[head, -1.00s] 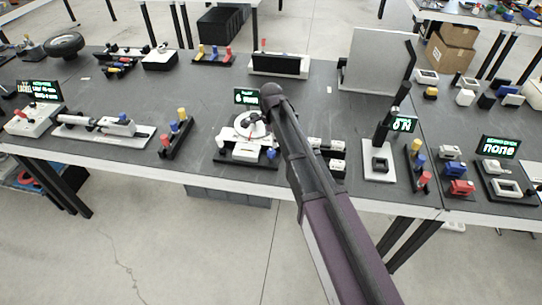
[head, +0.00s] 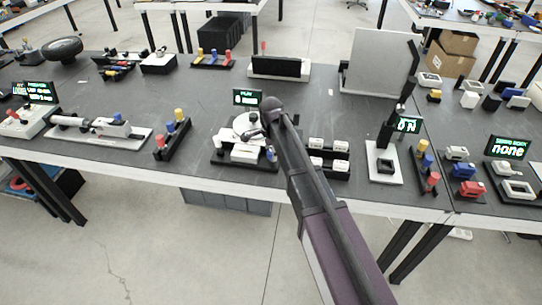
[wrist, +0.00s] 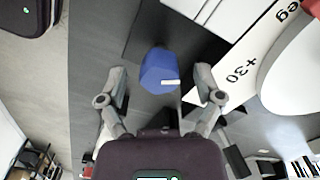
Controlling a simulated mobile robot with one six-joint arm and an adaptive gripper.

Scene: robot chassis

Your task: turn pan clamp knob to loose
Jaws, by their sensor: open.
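The pan device (head: 240,151) has a white round plate and a white body on a dark base, near the table's front edge. Its blue clamp knob (wrist: 158,70) is faceted with a white mark on top, and it also shows in the head view (head: 271,154) beside my arm. My gripper (wrist: 160,84) is open, with one finger on each side of the knob in the wrist view. The fingers look apart from the knob; their height above it is hard to tell. In the head view my arm partly hides the device's right side.
A small display (head: 246,97) stands behind the pan device. A rack with red, blue and yellow pegs (head: 172,139) is to the left. White blocks in a dark holder (head: 328,157) are just right of my arm.

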